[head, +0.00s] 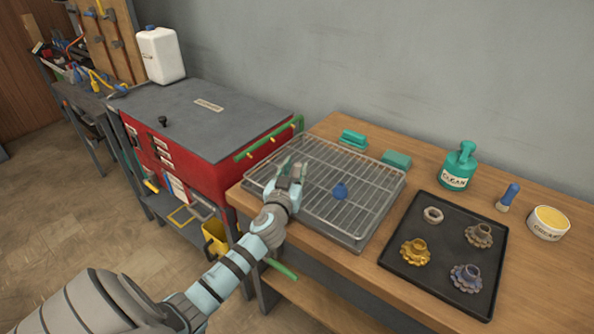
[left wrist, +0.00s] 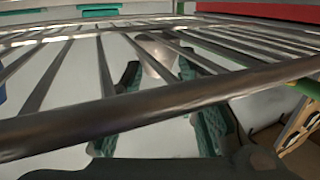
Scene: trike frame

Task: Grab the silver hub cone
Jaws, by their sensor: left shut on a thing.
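A silver cone-shaped piece (left wrist: 155,55) sits between the fingertips of my left gripper in the left wrist view. Rack bars cross in front of it and hide parts of it and of the fingers. In the head view my left gripper (head: 291,172) is at the left part of the wire rack (head: 365,212), shut on the silver hub cone. The cone is too small and covered to make out clearly there. A blue cone (head: 340,190) stands on the rack to the right of the gripper. My right gripper is not in view.
A black tray (head: 408,283) on the wooden bench holds gold (head: 415,251), grey (head: 479,235) and blue (head: 466,277) toothed hubs and a pale ring (head: 433,215). A green CLEAN bottle (head: 459,168), a brush (head: 508,197) and a grease tub (head: 548,223) stand behind. A red cabinet (head: 222,170) is left.

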